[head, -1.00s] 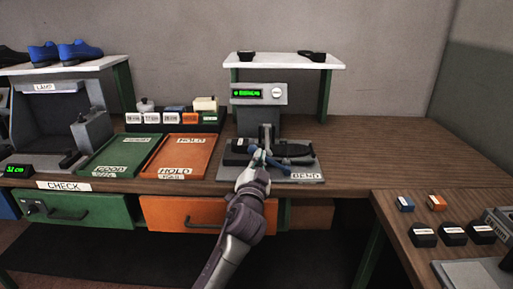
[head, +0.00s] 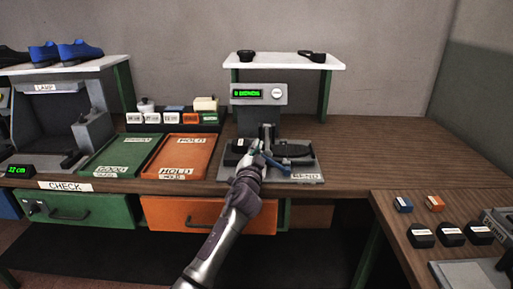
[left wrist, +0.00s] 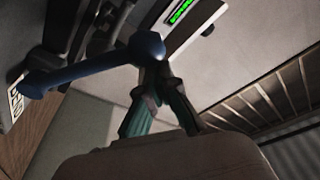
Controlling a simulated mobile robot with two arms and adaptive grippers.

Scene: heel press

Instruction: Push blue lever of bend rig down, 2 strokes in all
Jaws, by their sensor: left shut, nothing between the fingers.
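The bend rig (head: 259,98) stands on the bench with a green-lit display and a base plate labelled BEND. A dark shoe-like piece (head: 300,150) lies on its base. The blue lever (head: 292,162) runs across the front of the rig; in the left wrist view the lever (left wrist: 85,72) ends in a round blue knob at my fingertips. My left gripper (head: 258,152) is shut and empty, at the lever's left end. In the left wrist view its fingertips (left wrist: 155,80) sit right by the knob; I cannot tell whether they touch. My right gripper is out of view.
The orange HOLD tray (head: 180,155) and green tray (head: 124,157) lie left of the rig. A white shelf (head: 285,61) stands over it. The bench right of the rig is clear (head: 375,150). An orange drawer (head: 205,215) is below.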

